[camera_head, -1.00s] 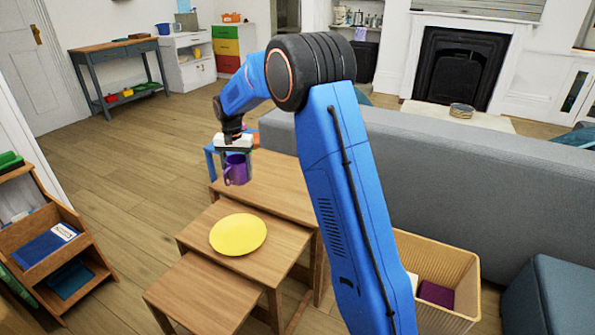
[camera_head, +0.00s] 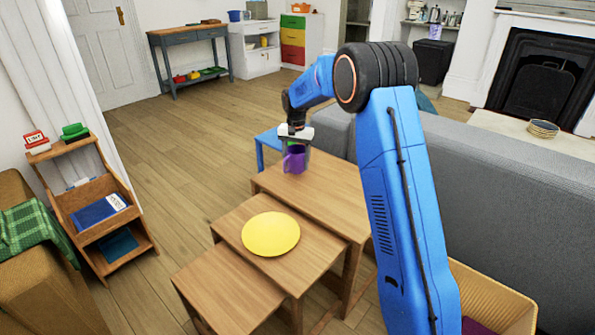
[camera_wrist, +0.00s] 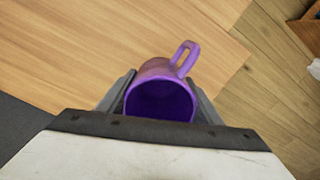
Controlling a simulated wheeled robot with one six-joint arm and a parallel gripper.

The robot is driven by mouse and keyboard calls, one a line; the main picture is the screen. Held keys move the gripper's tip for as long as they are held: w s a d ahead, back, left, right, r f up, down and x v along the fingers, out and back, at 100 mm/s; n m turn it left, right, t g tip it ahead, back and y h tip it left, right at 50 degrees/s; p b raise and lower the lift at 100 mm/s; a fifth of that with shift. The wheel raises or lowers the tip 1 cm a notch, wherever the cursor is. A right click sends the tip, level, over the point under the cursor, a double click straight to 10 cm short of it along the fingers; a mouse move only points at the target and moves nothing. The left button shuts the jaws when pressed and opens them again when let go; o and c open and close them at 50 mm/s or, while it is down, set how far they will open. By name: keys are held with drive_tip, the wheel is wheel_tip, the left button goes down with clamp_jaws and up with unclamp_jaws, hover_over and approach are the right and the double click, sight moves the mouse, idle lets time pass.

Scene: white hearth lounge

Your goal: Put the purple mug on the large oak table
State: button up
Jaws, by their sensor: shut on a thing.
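The purple mug (camera_head: 294,159) is upright in my gripper (camera_head: 296,146), which is shut on it. The wrist view shows the mug (camera_wrist: 165,90) between the two fingers, its open mouth toward the camera and its handle at the upper right. The mug is over the far left part of the large oak table (camera_head: 325,192), the tallest of three nested wooden tables. I cannot tell whether its base touches the top. The wrist view shows the bare wooden tabletop (camera_wrist: 90,45) beneath the mug.
A yellow plate (camera_head: 271,234) lies on the middle nested table (camera_head: 310,258). The smallest table (camera_head: 225,290) is bare. A grey sofa (camera_head: 480,190) stands to the right. A blue piece of furniture (camera_head: 266,143) is just behind the large table. A wooden shelf (camera_head: 100,205) stands left.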

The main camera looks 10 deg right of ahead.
sight(296, 170)
drive_tip(key=shift+f, duration=2.05)
drive_tip(key=shift+f, duration=0.1)
drive_tip(key=o, duration=1.3)
drive_tip(key=shift+c, duration=0.2)
wheel_tip(296, 170, up, 12)
drive_tip(key=shift+r, duration=0.2)
